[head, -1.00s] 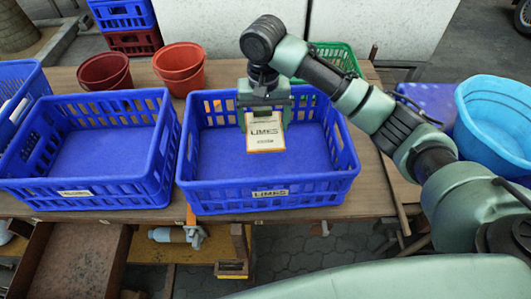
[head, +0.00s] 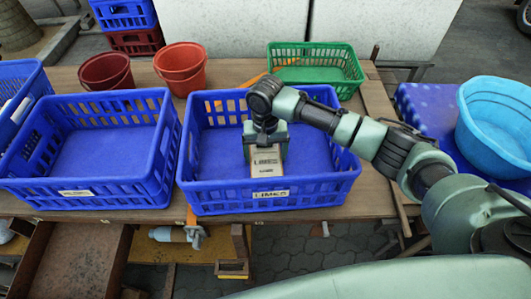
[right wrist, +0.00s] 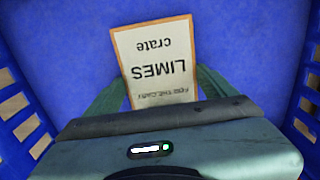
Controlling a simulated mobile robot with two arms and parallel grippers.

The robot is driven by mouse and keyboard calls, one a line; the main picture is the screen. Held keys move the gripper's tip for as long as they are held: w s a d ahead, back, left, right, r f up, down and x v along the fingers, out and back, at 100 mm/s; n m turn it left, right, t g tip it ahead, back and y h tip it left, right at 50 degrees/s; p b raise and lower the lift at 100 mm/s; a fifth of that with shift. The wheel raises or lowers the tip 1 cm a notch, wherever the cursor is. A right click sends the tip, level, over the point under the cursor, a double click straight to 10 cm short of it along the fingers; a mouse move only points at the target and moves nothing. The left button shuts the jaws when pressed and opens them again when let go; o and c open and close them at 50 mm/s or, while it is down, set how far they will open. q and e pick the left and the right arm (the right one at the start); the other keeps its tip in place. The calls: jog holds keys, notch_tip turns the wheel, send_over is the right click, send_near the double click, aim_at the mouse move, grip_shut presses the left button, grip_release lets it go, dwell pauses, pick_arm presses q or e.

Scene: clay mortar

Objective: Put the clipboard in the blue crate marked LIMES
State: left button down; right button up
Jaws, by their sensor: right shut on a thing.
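The clipboard (head: 267,165) is a pale board with a wooden-looking edge and printed text. In the right wrist view, the clipboard (right wrist: 155,50) reads LIMES crate upside down. My right gripper (head: 265,146) is shut on it from above, with a green finger at each side in the right wrist view (right wrist: 160,92). The blue crate marked LIMES (head: 270,202) stands on the wooden table, its label on the front wall. Gripper and clipboard are down inside this crate, over its blue floor. I cannot tell whether the clipboard touches the floor. My left gripper is not in view.
Another blue crate (head: 158,178) stands close on the left, with a further blue crate (head: 30,75) at the far left. Two reddish pots (head: 180,68) and a green crate (head: 340,75) stand behind. A light-blue tub (head: 500,120) is at the right.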

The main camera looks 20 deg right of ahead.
aim_at(265, 158)
jog(key=o, duration=1.2)
jog(key=shift+f, duration=0.15)
notch_tip(265, 158, up, 12)
jog(key=shift+r, duration=0.2)
